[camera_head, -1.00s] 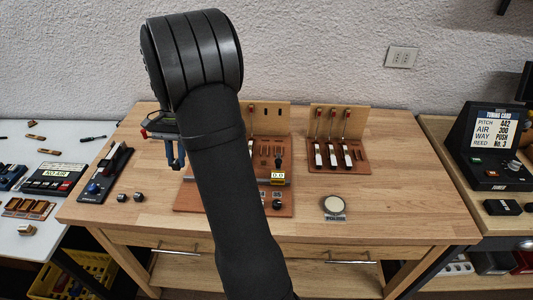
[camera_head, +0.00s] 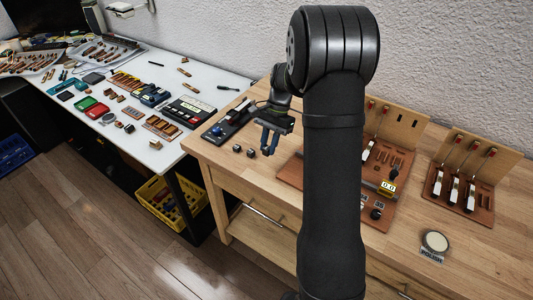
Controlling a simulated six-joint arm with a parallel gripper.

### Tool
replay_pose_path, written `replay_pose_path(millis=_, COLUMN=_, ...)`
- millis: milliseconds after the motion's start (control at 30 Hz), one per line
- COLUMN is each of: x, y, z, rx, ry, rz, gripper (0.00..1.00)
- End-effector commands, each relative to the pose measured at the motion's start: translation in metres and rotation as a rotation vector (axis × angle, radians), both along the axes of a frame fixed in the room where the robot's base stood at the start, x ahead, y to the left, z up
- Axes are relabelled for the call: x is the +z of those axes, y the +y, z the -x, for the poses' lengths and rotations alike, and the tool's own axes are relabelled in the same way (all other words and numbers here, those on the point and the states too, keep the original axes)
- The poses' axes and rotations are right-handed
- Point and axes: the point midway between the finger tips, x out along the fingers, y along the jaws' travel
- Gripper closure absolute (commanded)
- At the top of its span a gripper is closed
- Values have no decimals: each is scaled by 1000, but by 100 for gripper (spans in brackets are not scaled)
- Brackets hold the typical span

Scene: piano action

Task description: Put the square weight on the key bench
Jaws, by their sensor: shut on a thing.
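My gripper (camera_head: 268,147), with blue fingers, hangs above the left part of the wooden workbench (camera_head: 225,170). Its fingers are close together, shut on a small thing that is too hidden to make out. A brown board with keys and a small display (camera_head: 386,187) stands to the right, partly hidden by my arm. A second brown board with three keys (camera_head: 460,190) stands farther right. I cannot tell which is the key bench.
A dark panel with a blue knob (camera_head: 228,121) lies at the workbench's left end. A round pale disc on a labelled base (camera_head: 434,242) sits at the front right. A white table (camera_head: 200,80) with many small parts and a yellow crate (camera_head: 165,200) are to the left.

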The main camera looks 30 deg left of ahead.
Motion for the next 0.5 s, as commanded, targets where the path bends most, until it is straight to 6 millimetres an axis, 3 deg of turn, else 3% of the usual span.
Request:
replay_pose_path(millis=233, x=-14, y=10, z=3, rx=-1, ry=1, rz=2, gripper=100)
replay_pose_path(millis=500, x=-46, y=10, z=2, rx=-2, ry=0, rz=0, gripper=100)
